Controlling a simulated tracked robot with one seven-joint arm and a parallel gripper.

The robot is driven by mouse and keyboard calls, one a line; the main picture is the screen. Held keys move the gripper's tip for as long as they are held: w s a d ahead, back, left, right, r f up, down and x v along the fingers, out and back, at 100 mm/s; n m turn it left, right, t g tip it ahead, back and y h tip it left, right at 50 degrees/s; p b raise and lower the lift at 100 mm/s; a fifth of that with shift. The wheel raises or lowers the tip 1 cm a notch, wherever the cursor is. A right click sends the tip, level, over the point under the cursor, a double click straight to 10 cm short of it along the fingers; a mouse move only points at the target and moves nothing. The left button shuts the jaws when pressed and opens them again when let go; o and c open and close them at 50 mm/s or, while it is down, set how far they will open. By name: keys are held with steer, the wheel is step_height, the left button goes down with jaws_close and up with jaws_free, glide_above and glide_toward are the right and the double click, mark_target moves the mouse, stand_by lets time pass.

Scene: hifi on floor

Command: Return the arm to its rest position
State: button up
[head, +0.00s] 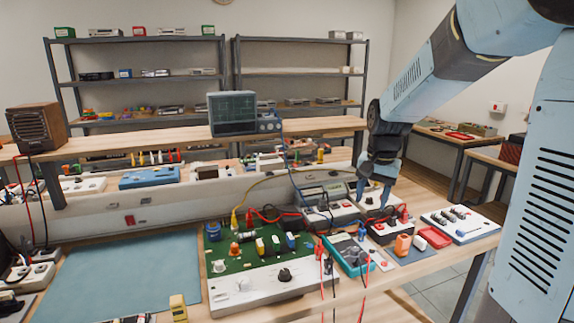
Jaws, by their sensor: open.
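My arm (405,90) comes in from the upper right and bends down over the right part of the workbench. My gripper (373,200) points down, open, just above or in front of a black-topped box with red and black leads (386,230). No object shows between its fingers. I cannot tell whether the fingertips touch the box.
A green circuit board on a white base (245,293) fills the middle of the bench. An oscilloscope (232,113) sits on the shelf. The blue-green mat (130,275) is mostly clear.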

steer(key=s+r+n+t, duration=0.2)
steer(key=s+r+n, duration=0.1)
steer(key=s, duration=0.8)
steer(key=s+r+n+t, duration=0.2)
steer(key=s+r, duration=0.2)
steer(key=s, duration=0.7)
steer(key=shift+d+r+n, duration=0.15)
steer(key=shift+r+n, duration=0.25)
steer(key=shift+s, duration=0.1)
steer(key=shift+c, duration=0.5)
steer(key=shift+c, duration=0.6)
